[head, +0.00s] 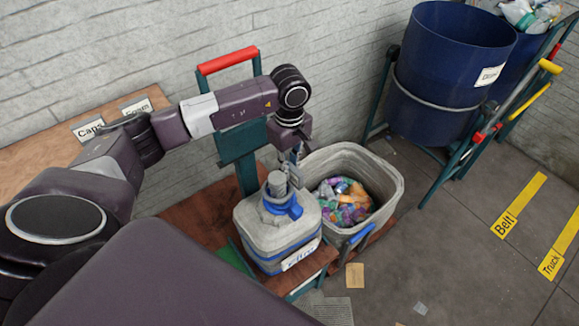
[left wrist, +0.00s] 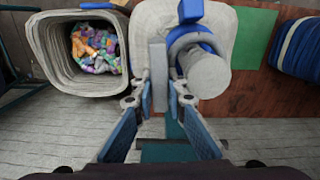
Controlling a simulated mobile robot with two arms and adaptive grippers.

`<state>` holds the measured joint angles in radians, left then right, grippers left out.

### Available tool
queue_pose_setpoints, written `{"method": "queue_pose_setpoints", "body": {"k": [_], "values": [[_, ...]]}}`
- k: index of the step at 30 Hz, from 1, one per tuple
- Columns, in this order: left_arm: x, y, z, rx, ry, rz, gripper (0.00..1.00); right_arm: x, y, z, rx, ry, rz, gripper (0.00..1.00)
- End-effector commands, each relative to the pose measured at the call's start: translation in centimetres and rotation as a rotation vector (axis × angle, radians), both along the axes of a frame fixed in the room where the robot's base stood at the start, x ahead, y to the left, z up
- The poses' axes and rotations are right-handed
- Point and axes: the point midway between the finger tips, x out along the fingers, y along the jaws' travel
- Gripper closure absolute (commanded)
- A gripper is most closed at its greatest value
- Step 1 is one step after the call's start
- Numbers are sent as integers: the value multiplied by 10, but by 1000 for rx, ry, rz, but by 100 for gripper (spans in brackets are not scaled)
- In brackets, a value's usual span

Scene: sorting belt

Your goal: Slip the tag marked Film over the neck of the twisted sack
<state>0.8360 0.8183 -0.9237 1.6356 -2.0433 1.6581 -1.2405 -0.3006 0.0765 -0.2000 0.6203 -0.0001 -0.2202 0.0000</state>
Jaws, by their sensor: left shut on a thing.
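The twisted sack (head: 262,232) is a grey bulging sack with blue bands, standing upright on the brown cart. Its short twisted neck (head: 277,183) points up; the neck also shows in the left wrist view (left wrist: 208,77). A blue loop (head: 290,209) lies around the base of the neck, with a blue tab beside it. A white label low on the sack's front (head: 301,256) seems to read Film. My left gripper (head: 293,157) is just behind the neck. In the left wrist view it (left wrist: 161,98) is shut on a grey flat piece (left wrist: 158,64), seen edge-on beside the loop; no marking on it is readable.
A grey bin (head: 391,178) of colourful waste stands right beside the sack. Tags marked Caps (head: 88,129) and Foam (head: 137,107) lie on a wooden surface at left. A blue drum (head: 443,75) stands at back right. The floor at right is mostly clear.

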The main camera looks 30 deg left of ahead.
Motion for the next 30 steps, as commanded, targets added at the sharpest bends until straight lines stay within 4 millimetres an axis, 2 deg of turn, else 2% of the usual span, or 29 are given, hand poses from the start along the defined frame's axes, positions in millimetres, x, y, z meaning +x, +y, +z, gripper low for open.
{"method": "queue_pose_setpoints", "body": {"k": [13, 14, 18, 30], "values": [[0, 0, -3, 0, 0, 0, 100, 0, -3, -3, -3, 0, 2, 63], [0, 0, -3, 0, 0, 0, 84, 0, -3, -3, -3, 0, 2, 63], [0, 0, -3, 0, 0, 0, 69, 0, -4, -3, -4, 0, 3, 63], [0, 0, -2, 0, 1, 0, 67, 1, -6, -3, -6, -1, 1, 63]]}}
